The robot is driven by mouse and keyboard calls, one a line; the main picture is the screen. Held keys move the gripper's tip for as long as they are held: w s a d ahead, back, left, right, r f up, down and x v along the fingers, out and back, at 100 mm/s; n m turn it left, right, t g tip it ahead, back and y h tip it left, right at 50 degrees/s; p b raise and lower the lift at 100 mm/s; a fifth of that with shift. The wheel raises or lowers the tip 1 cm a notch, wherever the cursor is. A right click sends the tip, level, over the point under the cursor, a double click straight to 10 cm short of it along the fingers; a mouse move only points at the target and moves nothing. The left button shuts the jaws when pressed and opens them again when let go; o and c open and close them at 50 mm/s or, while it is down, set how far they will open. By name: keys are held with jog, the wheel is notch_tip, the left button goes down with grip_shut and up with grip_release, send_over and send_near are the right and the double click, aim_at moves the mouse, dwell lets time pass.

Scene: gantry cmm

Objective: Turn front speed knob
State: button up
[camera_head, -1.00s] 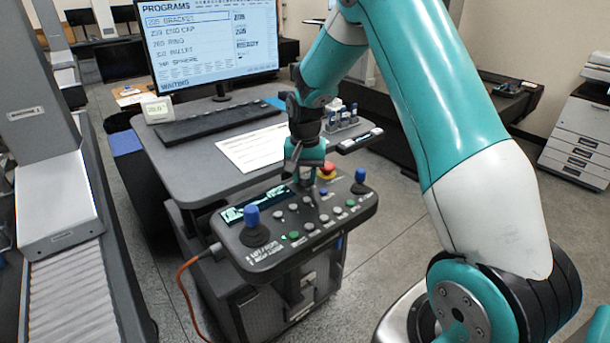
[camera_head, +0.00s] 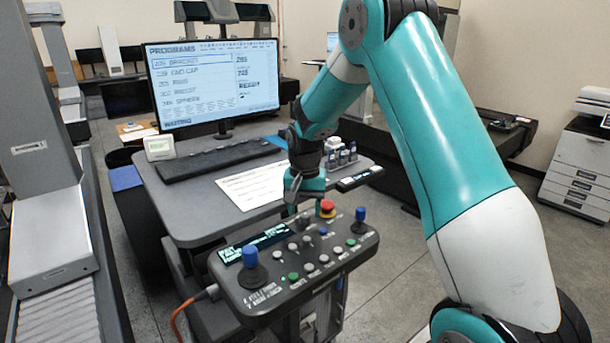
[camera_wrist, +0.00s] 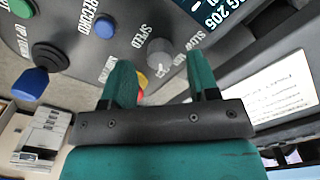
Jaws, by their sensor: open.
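A grey round knob (camera_wrist: 160,52) labelled SPEED, with SLOW printed beside it, sits on the dark control panel (camera_wrist: 75,12). In the wrist view it shows in the gap between the two fingers of my gripper (camera_wrist: 158,72). The fingers are apart and hold nothing; I cannot tell how far they are from the knob. In the head view my gripper (camera_head: 300,192) is over the far edge of the control panel (camera_head: 345,262), close to the red stop button (camera_head: 327,206). The small knobs there are hard to tell apart.
A blue-topped joystick (camera_head: 251,258) stands at the panel's left and another (camera_head: 360,218) at its right. Behind are a paper sheet (camera_head: 250,185), a keyboard (camera_head: 215,160) and a monitor (camera_head: 215,85). An orange cable (camera_head: 190,303) leaves the panel's left side.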

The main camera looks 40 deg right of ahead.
aim_at(305, 215)
notch_tip(305, 215, up, 16)
jog(key=b, duration=0.2)
jog(key=shift+f+b, duration=0.2)
jog(key=shift+b, duration=0.2)
jog(key=s+a+f+n+y+b, duration=0.1)
jog(key=s+a+f+n+y, duration=0.1)
jog(key=s+a+n, duration=1.15)
jog(key=s+a+f+n+y, duration=0.1)
jog(key=s+a+f, duration=0.1)
jog(key=s+a, duration=0.3)
jog(key=s+a+f+n+y+b, duration=0.1)
jog(key=s+a+f, duration=0.1)
jog(key=s+a, duration=0.3)
jog(key=s, duration=0.4)
jog(key=shift+s+a+f, duration=0.25)
jog(key=shift+s+a, duration=0.1)
jog(key=shift+s, duration=0.05)
jog(key=shift+d, duration=0.1)
